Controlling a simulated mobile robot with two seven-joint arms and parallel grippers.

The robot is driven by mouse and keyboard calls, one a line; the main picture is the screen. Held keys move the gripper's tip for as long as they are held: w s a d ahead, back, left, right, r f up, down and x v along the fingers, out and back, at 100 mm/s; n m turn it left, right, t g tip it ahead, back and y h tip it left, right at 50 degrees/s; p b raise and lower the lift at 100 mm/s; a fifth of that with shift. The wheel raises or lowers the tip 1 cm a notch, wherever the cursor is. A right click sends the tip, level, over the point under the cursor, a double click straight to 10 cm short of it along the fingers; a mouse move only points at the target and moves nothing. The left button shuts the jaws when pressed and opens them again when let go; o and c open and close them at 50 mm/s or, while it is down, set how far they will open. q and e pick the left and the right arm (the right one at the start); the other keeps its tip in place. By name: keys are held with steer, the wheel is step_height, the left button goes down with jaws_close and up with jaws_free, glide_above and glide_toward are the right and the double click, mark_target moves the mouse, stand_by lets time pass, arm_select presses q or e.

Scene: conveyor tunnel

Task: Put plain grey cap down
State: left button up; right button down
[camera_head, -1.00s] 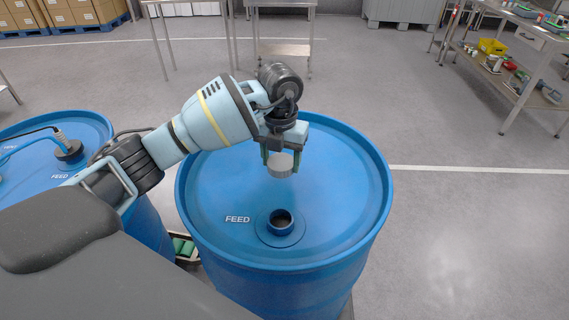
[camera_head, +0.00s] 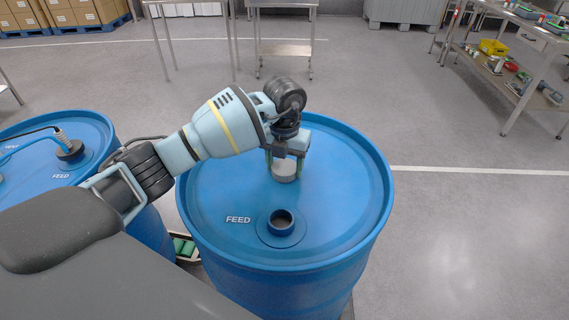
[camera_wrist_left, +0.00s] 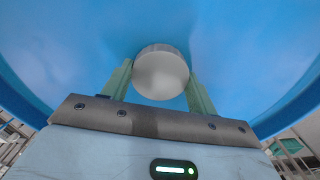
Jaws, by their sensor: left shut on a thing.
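The plain grey cap (camera_head: 284,171) is a short round disc between the fingers of my left gripper (camera_head: 286,167). The gripper is shut on it, over the blue drum lid (camera_head: 345,190), behind the open bung hole (camera_head: 281,221). The cap is at or very close to the lid; I cannot tell if it touches. In the left wrist view the cap (camera_wrist_left: 161,73) sits between the two green fingers (camera_wrist_left: 160,88), with blue lid around it. My right gripper is not in view.
A second blue drum (camera_head: 30,170) with a fitted dark cap and hose stands at the left. A raised rim runs round the lid. Lid to the right of the cap is clear. A workbench (camera_head: 530,50) with loose items stands at the far right.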

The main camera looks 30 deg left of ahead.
mark_target(285, 167)
arm_select(q)
steer(key=shift+f, duration=0.15)
steer(key=o, duration=1.2)
steer(key=shift+c, duration=0.2)
step_height(285, 167, up, 12)
steer(key=shift+r, duration=0.2)
steer(key=shift+f, duration=0.1)
